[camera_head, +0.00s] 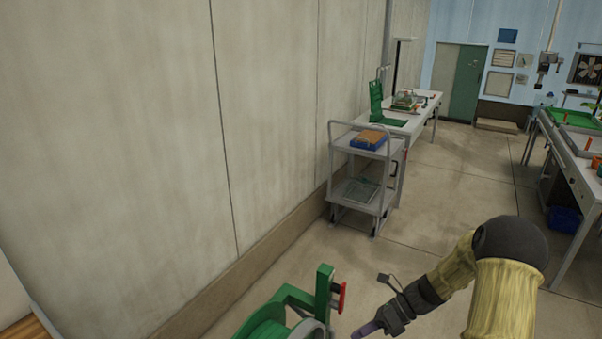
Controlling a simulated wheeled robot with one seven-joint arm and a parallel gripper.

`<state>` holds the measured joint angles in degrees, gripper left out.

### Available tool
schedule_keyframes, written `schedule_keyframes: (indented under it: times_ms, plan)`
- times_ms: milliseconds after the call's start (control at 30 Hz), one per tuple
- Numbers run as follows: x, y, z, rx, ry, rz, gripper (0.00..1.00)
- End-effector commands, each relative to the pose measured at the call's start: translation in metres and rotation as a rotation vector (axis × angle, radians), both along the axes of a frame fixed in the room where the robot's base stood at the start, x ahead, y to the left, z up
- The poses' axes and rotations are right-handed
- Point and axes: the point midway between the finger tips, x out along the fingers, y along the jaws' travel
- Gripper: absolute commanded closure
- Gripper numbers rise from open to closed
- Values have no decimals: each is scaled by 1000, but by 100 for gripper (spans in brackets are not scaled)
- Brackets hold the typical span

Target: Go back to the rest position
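My arm comes in at the lower right, with a pale yellow sleeve and a dark rounded joint, and reaches left and down. My gripper (368,328) is at the bottom edge, just right of a green reel-like frame (325,290). A purple tip shows at the gripper's end, but I cannot tell whether it is a finger or a held thing. The fingers are too small and cut off to show whether they are open. A red part (341,297) is fixed on the frame's right side. I cannot tell whether the gripper touches the frame.
A grey trolley (366,194) with a blue and orange box (369,140) stands by the left wall. Behind it is a workbench (418,124) with a green stand (377,102). Another bench (564,160) stands at the right, with a blue bin (564,219) below. The floor between is clear.

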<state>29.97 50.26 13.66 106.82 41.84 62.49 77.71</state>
Motion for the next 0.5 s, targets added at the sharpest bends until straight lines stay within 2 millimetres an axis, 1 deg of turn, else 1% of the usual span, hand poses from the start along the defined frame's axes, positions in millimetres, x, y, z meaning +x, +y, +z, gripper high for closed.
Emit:
schedule_keyframes:
  times_ms: [33,100,233,500]
  plan:
    - [-10,3,6,-58,-73,86,100]
    - [-23,6,12,-132,-180,217,100]
    - [-46,7,25,-252,-378,476,100]
    - [-86,2,58,-436,-764,1061,100]
